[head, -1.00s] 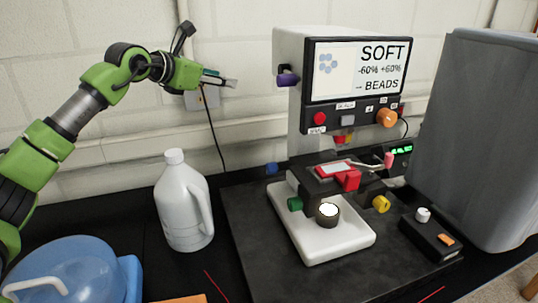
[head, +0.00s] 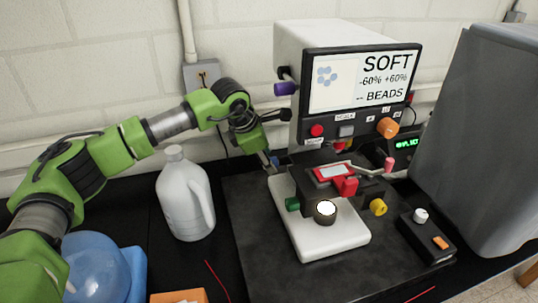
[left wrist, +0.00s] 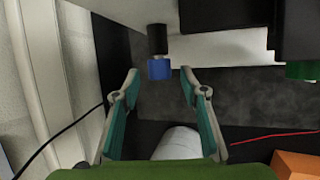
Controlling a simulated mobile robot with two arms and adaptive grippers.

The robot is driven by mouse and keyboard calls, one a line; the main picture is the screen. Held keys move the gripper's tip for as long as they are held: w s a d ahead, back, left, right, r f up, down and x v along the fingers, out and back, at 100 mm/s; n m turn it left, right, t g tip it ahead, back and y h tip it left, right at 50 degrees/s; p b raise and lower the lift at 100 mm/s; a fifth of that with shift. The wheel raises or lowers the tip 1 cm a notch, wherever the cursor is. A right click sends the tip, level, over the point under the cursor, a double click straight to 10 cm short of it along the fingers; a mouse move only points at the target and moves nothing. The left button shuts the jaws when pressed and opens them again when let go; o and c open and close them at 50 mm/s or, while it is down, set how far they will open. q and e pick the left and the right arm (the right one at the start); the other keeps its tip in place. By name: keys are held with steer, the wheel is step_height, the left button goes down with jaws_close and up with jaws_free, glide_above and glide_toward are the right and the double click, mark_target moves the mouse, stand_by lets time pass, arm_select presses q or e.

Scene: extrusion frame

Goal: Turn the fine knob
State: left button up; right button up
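The microscope-like instrument (head: 305,55) carries several coloured knobs; none is readably marked as the fine knob. A blue knob (head: 274,160) on its left side is partly covered by my left gripper (head: 268,163). In the left wrist view the blue knob (left wrist: 160,69) hangs on a black shaft, just ahead of my left gripper's fingertips (left wrist: 160,76). The fingers are spread on either side of its line, and the gap is empty. Other knobs are purple (head: 285,88), orange (head: 388,127), green (head: 292,203) and yellow (head: 378,207). My right gripper is not in view.
A white jug (head: 183,200) stands below my left arm. A blue rounded object (head: 95,268) and an orange box (head: 180,296) are at the front left. A grey covered shape (head: 470,150) stands at right, beside a small black control box (head: 428,236).

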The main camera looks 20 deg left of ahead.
arm_select(q)
steer(key=shift+x, duration=0.85)
steer(key=shift+r, duration=0.1)
steer(key=c, duration=1.1)
steer(key=t+b, duration=0.1)
steer(key=b, duration=0.4)
steer(key=t+y+b, duration=0.1)
steer(key=b, duration=0.4)
steer(key=f+m+t+y+b, duration=0.1)
steer(key=b, duration=0.4)
steer(key=shift+s+d+t, duration=0.2)
steer(key=shift+t, duration=0.1)
steer(key=shift+r+b, duration=0.15)
steer(key=shift+b, duration=0.35)
steer(key=shift+r, duration=0.15)
